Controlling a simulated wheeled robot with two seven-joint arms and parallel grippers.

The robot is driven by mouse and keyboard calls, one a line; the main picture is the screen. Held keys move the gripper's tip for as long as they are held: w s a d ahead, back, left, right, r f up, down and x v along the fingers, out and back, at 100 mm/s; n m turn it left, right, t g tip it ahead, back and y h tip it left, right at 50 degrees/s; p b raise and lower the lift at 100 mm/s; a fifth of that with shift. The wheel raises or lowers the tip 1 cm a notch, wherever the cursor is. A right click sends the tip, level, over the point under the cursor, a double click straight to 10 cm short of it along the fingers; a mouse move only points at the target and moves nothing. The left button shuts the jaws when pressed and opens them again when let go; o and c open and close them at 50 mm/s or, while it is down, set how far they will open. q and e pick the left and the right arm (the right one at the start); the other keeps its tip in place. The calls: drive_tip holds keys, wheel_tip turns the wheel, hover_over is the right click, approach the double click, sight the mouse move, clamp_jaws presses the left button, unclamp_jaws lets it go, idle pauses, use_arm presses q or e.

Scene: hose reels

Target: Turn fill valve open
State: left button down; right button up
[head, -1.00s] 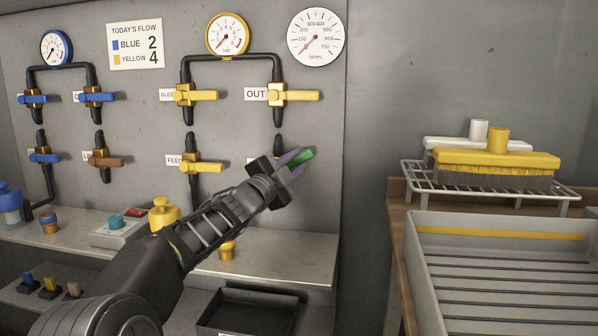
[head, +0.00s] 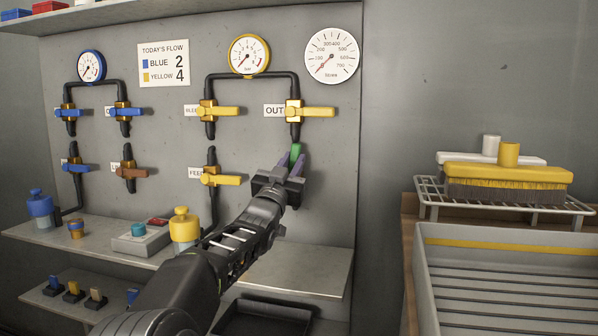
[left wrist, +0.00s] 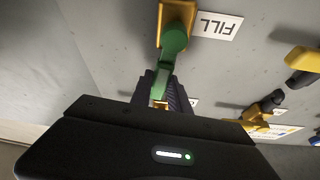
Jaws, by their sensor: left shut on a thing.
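The fill valve has a green handle (head: 296,151), held between the two dark fingers of my left gripper (head: 288,165). In the left wrist view the green handle (left wrist: 173,42) runs from a yellow valve body (left wrist: 178,14) into my left gripper (left wrist: 163,92), which is shut on it. The FILL label (left wrist: 216,24), upside down there, is beside the valve body. In the head view the handle points about upright, and my gripper hides the valve body and label. My right gripper is in neither view.
The yellow OUT valve (head: 310,111) is above my gripper, and the yellow FEED valve (head: 221,179) is to its left. A yellow bottle (head: 184,228) stands on the shelf beside my arm. A grey tray (head: 428,285) and brush rack (head: 520,207) are at the right.

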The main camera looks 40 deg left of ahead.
use_arm(q)
drive_tip(key=shift+s+a+n+g+y+b, duration=0.15)
drive_tip(key=shift+a+n+y+b, duration=0.1)
drive_tip(key=shift+n, duration=0.4)
drive_tip(key=shift+s+a+n+g+y+b, duration=0.15)
drive_tip(key=shift+a+n+y, duration=0.1)
drive_tip(key=shift+n, duration=0.4)
drive_tip(key=shift+w, duration=0.1)
drive_tip(key=c, duration=1.2)
unclamp_jaws()
drive_tip(key=shift+c, duration=0.2)
drive_tip(key=shift+d, duration=0.1)
drive_tip(key=v, duration=0.8)
